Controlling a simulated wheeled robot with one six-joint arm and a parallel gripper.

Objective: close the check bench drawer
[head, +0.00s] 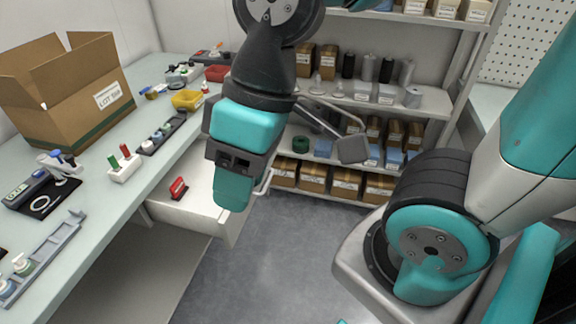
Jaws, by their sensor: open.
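The check bench drawer (200,216) is a white drawer pulled out from under the left bench, toward the right. A red item (178,189) lies inside it. A pale handle (266,182) shows at its front, partly hidden by my arm. My gripper (300,158) is open, with a teal and grey body in front of the drawer's right end. Nothing shows between the fingers. I cannot tell whether my gripper touches the drawer.
Shelves with boxes (313,180) stand behind. The grey floor (270,270) right of the drawer is clear.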

